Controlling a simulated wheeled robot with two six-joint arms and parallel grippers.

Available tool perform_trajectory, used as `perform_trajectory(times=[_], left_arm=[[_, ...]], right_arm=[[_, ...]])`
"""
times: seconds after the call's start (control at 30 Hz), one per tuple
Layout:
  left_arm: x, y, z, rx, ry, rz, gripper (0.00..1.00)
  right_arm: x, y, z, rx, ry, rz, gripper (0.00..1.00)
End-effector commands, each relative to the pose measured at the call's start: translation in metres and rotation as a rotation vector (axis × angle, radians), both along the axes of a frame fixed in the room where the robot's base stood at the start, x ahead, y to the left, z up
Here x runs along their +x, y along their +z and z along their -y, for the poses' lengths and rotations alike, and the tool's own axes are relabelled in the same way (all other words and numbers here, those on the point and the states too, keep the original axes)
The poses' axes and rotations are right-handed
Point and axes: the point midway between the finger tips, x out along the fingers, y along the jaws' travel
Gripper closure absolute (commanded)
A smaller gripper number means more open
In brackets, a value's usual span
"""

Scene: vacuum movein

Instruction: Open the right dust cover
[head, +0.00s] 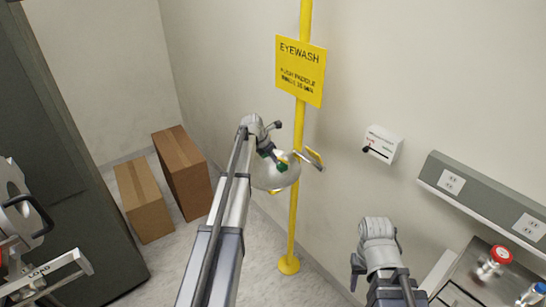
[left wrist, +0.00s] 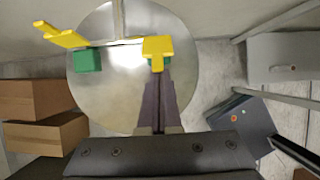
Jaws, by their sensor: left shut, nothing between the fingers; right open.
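The eyewash bowl (head: 268,180) is round and silvery, mounted at a yellow pole. It also shows in the left wrist view (left wrist: 110,105), with two green nozzle blocks. On the right in that view, a yellow dust cover (left wrist: 157,45) lies over the right green block (left wrist: 148,64). The left green block (left wrist: 87,60) has a raised yellow piece (left wrist: 60,37) beside it; I cannot tell if that is its cover. My left gripper (head: 276,160) is shut and empty, its tips (left wrist: 158,75) close at the right cover; contact is unclear. My right gripper (head: 357,270) is open and empty, away from the bowl.
The yellow pole (head: 293,225) carries an eyewash sign (head: 300,70) on the wall. Two cardboard boxes (head: 183,172) stand at the left. A white wall box (head: 382,145) and a counter with red (head: 495,260) and blue-topped containers are at the right.

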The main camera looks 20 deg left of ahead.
Motion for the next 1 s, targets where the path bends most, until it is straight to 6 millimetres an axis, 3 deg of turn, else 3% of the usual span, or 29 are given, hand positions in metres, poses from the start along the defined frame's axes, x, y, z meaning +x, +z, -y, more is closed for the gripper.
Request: perform_trajectory(times=[0.1,0.3,0.47,1.0], left_arm=[[0.011,0.015,0.003,0.046,-0.003,-0.087,1.0],[0.023,0.023,0.008,0.136,-0.002,-0.254,1.0],[0.029,0.027,0.013,0.183,0.001,-0.345,1.0],[0.049,0.033,0.025,0.182,0.001,-0.344,1.0]], right_arm=[[0.0,0.024,0.0,0.0,0.0,-0.001,0.5],[0.0,0.043,0.0,-0.001,0.002,-0.002,0.5],[0.0,0.049,0.0,-0.001,0.003,-0.002,0.5],[0.0,0.055,0.0,-0.001,0.004,-0.002,0.5]])
